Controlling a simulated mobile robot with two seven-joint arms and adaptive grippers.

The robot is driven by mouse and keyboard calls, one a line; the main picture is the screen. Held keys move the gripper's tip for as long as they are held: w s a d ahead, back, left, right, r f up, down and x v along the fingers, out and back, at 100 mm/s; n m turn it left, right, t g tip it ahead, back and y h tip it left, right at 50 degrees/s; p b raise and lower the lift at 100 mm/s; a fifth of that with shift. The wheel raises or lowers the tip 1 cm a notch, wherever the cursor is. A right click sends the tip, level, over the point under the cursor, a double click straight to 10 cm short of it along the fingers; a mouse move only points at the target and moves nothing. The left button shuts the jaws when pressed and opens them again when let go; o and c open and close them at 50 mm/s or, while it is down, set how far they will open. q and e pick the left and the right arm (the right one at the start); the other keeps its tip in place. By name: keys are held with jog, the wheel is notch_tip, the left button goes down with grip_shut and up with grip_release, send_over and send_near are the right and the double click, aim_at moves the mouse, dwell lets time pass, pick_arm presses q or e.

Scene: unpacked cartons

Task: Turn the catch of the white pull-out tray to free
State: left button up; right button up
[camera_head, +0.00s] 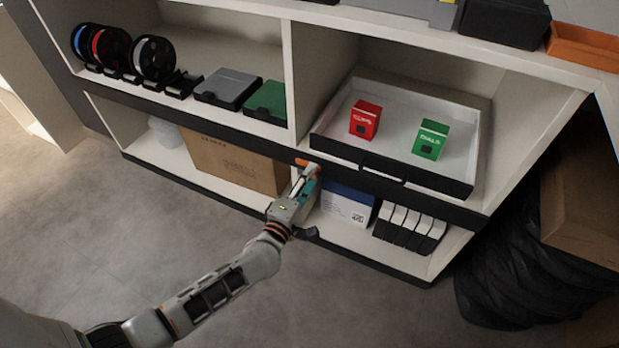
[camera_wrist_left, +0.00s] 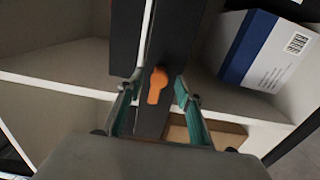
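The white pull-out tray (camera_head: 385,148) with a dark front sits in the right bay of the shelf, holding a red box (camera_head: 365,119) and a green box (camera_head: 430,139). The orange catch (camera_head: 302,162) is on the dark edge by the tray's left front corner. In the left wrist view the catch (camera_wrist_left: 157,86) is a small orange knob with a tail pointing down. My left gripper (camera_head: 306,182) is open; its green fingers (camera_wrist_left: 157,92) stand on either side of the catch, with gaps showing. My right gripper is not in view.
Below the tray stand a blue and white box (camera_head: 348,204) and several black and white boxes (camera_head: 409,228). A cardboard carton (camera_head: 232,161) is on the lower left shelf. Spools (camera_head: 112,50) sit above it. A black bag (camera_head: 510,275) lies at right. The front floor is clear.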

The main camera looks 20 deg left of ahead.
pick_arm(q)
jog(key=shift+s, duration=0.1)
jog(key=s, duration=1.1)
jog(key=shift+s+a, duration=0.25)
jog(key=shift+s, duration=0.15)
